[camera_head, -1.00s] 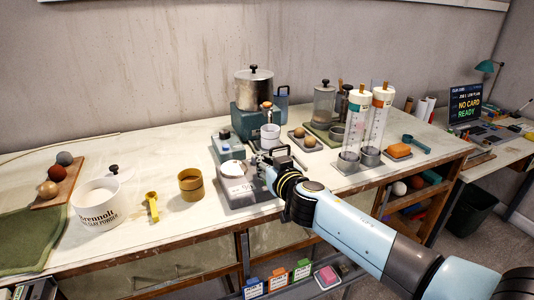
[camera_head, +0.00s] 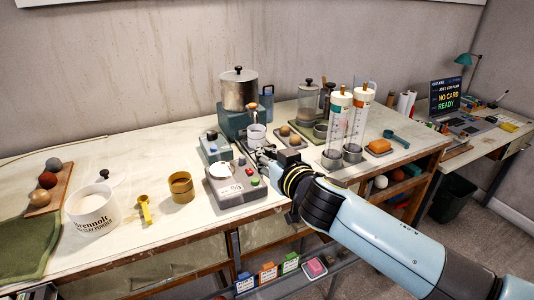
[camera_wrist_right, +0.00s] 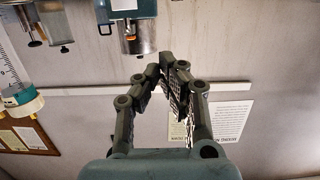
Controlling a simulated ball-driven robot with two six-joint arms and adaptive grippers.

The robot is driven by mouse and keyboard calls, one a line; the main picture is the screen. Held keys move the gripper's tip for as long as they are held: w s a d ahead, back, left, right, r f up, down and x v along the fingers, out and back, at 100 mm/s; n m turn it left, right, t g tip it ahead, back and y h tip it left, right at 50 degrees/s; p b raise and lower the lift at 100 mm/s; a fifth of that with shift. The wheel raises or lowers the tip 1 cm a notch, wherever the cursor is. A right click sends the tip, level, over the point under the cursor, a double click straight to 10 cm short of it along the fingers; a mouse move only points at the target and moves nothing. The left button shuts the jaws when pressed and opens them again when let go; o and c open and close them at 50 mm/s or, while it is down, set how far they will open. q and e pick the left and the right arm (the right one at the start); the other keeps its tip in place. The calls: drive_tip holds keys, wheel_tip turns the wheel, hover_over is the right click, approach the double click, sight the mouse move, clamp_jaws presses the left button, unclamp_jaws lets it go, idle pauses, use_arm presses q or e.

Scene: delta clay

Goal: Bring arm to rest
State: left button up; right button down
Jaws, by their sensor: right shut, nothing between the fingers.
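My right arm (camera_head: 370,232) comes in from the lower right in the head view. Its gripper (camera_head: 262,154) is over the workbench (camera_head: 120,215), close to the small scale (camera_head: 235,186) and the white cup (camera_head: 256,135). In the right wrist view the gripper's fingers (camera_wrist_right: 168,72) come together at the tips, shut and empty. The wall and a metal vessel (camera_wrist_right: 138,42) show beyond the fingers. My left gripper is not in view.
A tub of powder (camera_head: 92,207), a yellow scoop (camera_head: 145,209) and a brass cup (camera_head: 181,187) stand left of the gripper. A metal pot (camera_head: 239,90) is behind.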

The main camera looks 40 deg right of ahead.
drive_tip(key=shift+s+r, duration=0.1)
drive_tip(key=shift+s, duration=0.1)
idle(0.5)
